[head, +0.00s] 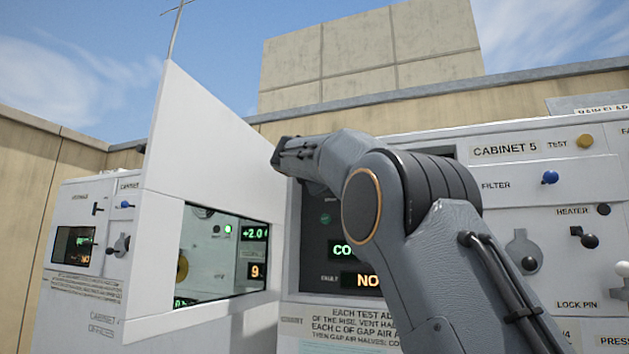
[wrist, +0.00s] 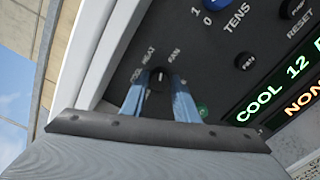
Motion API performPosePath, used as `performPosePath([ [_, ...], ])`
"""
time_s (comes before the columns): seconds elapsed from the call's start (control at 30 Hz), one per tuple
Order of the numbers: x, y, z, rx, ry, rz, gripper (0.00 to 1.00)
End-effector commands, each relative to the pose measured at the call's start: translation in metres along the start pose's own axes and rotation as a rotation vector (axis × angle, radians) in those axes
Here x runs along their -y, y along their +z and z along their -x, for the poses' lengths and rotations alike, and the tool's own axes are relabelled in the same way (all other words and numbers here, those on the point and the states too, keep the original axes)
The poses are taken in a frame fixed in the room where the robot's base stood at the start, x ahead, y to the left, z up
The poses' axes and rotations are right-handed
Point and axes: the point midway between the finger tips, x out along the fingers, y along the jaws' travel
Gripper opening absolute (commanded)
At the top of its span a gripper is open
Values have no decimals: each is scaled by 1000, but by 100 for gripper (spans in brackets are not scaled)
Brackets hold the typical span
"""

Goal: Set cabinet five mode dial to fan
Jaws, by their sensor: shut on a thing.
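The cabinet five mode dial (wrist: 158,82) is a small dark knob on a black panel in the wrist view, with COOL, HEAT and FAN lettered around it. My gripper (wrist: 160,88) has its two blue fingers on either side of the dial and is shut on it. The fingers hide part of the knob, and its exact setting is hard to read. A green display (wrist: 272,98) beside it begins with COOL 12. In the head view, cabinet five (head: 505,150) stands at the right, and my arm covers the dial.
A white door (head: 215,150) with a window stands open left of the panel, close to my wrist. A TENS switch (wrist: 209,5) and a RESET button (wrist: 290,8) sit near the dial. Knobs and levers, including a blue filter knob (head: 549,177), project at the right.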

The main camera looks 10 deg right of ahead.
Motion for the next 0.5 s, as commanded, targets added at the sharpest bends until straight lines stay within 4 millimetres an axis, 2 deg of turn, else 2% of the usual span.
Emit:
performPosePath([
  [0.2, -4, 5, 1, 5, 12, -188, 5],
  [0.5, -5, 6, 2, 4, 14, -368, 5],
])
